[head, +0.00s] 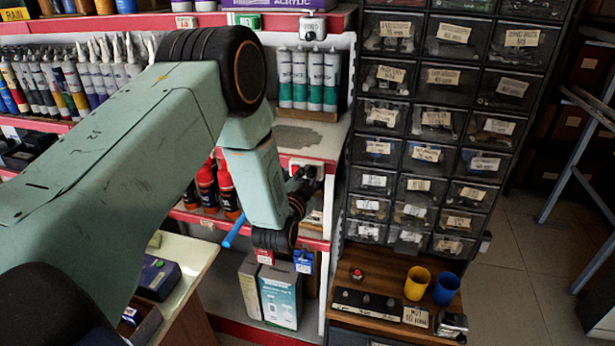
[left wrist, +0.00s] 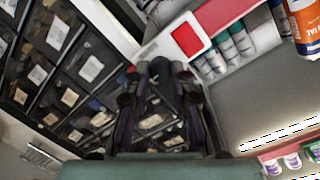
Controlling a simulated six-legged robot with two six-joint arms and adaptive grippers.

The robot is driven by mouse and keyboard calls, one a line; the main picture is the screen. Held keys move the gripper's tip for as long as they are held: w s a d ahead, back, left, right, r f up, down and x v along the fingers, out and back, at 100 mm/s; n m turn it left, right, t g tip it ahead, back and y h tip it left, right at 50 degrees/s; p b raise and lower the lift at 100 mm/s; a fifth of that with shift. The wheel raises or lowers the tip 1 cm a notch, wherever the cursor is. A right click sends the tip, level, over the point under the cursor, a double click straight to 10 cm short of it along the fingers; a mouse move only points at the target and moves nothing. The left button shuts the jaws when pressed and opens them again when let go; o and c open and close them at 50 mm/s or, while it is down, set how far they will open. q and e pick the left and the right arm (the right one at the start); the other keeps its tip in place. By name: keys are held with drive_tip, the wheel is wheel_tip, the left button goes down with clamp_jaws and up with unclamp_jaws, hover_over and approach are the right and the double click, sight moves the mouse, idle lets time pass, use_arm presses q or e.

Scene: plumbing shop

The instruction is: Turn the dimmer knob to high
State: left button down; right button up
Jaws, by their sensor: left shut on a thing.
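A pale dimmer plate (head: 296,162) is fixed on the red shelf edge beside the drawer cabinet. My left gripper (head: 308,174) reaches up to it from below and covers much of its front. In the left wrist view, the dark fingers (left wrist: 162,72) are close together, with their tips at the lower edge of a white surface (left wrist: 160,46). The left gripper is shut on the knob, which the fingers hide. Its setting cannot be read. My right gripper is in neither view.
A tall cabinet of labelled drawers (head: 424,127) stands close to the right. Green-labelled tubes (head: 300,78) stand on the shelf above. Yellow cup (head: 417,283) and blue cup (head: 446,290) stand on a wooden ledge. Boxes (head: 281,297) stand below the gripper.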

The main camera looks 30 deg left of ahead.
use_arm(q)
drive_tip(key=m, duration=0.4)
drive_tip(key=shift+d, duration=0.1)
drive_tip(key=m+y, duration=0.1)
drive_tip(key=m, duration=0.3)
drive_tip(key=m+y, duration=0.1)
drive_tip(key=m, duration=0.4)
drive_tip(key=shift+d, duration=0.1)
drive_tip(key=shift+f+m+t, duration=0.15)
drive_tip(key=shift+m+t, duration=0.25)
drive_tip(key=shift+m, duration=1.8)
drive_tip(key=c, duration=1.1)
unclamp_jaws()
drive_tip(key=shift+c, duration=0.2)
